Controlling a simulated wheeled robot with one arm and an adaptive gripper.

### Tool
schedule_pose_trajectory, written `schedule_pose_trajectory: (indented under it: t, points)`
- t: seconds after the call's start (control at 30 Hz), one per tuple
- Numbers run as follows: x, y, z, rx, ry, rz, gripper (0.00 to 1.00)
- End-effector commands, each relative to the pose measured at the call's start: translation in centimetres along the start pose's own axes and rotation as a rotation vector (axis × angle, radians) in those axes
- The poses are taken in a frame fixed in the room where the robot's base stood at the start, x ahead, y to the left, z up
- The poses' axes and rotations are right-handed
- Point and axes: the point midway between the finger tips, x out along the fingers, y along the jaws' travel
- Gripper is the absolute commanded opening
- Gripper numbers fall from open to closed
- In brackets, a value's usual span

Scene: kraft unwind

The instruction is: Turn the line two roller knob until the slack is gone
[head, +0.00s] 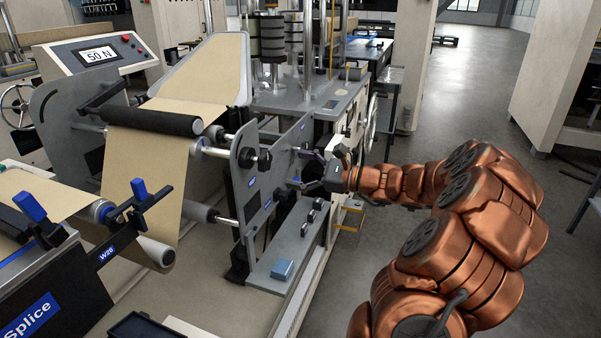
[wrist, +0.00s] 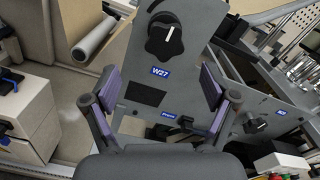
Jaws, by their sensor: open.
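A black round knob with a white pointer line (wrist: 165,37) is on a grey side plate (wrist: 205,35), above a blue label reading W27. In the head view a black knob (head: 248,158) also shows on the grey plate at the end of the rollers; I cannot read its label. My gripper (head: 299,171) is to the right of that plate, apart from it. In the wrist view my gripper (wrist: 159,90) is open and empty, its fingers spread below and either side of the knob. The brown kraft web (head: 150,165) runs over a black roller (head: 150,118) and hangs down to a lower roller (head: 153,250).
A console display (head: 97,55) reads 50 N. A splice unit (head: 45,290) with blue-handled clamps stands at the lower left. A second black knob (wrist: 256,124) is at the right. Open floor lies to the right.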

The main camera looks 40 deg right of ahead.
Motion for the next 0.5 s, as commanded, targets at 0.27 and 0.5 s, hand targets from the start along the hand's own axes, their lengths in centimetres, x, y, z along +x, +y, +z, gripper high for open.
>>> schedule_pose_trajectory:
  t: [0.27,0.5]
  points:
    - [0.8,-0.6,-0.4,0.008,-0.001,-0.019,0.85]
    - [3.5,-0.5,-0.3,0.007,-0.003,-0.016,0.85]
